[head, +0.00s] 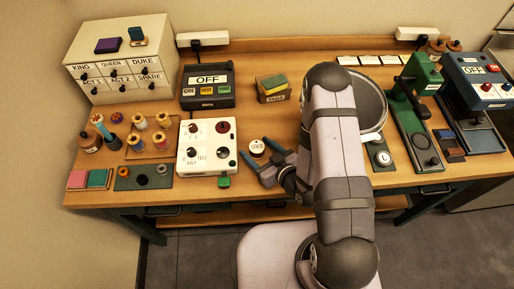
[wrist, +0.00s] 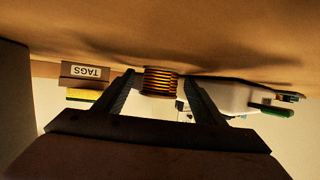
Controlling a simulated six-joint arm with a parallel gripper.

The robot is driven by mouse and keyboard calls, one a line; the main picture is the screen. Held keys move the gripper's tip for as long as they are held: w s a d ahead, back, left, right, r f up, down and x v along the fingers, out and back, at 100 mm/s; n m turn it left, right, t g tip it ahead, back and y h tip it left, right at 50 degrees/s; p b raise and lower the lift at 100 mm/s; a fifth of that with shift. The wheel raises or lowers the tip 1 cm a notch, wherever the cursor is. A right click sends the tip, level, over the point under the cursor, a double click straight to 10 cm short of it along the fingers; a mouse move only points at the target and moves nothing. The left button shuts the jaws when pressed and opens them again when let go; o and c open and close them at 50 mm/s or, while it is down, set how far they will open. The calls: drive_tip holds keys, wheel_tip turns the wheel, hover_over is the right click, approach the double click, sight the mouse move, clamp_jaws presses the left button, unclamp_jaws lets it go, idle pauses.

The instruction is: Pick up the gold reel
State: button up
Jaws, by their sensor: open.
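The gold reel (head: 257,147) stands on the table right of the white control box, with a pale top labelled GOLD. My gripper (head: 258,157) is low at the reel, its two dark fingers spread on the reel's near side. In the wrist view, which is upside down, the reel (wrist: 160,82) shows gold thread windings between two rims. It appears between the open fingertips (wrist: 160,88), with a narrow gap on each side. I cannot tell exactly how deep it sits between them.
The white control box (head: 207,148) with knobs stands close left of the reel. The TAGS block (head: 272,88) is behind it, and the ON/OFF box (head: 208,86) is back left. Several thread reels (head: 160,139) stand further left. Bare tabletop lies between reel and TAGS block.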

sight(257, 147)
drive_tip(key=shift+w, duration=0.1)
drive_tip(key=shift+c, duration=0.6)
drive_tip(key=c, duration=1.1)
drive_tip(key=shift+o, duration=0.2)
drive_tip(key=shift+r, duration=0.95)
drive_tip(key=shift+r+p, duration=2.1)
drive_tip(key=shift+r, duration=1.95)
drive_tip(key=shift+f, duration=0.1)
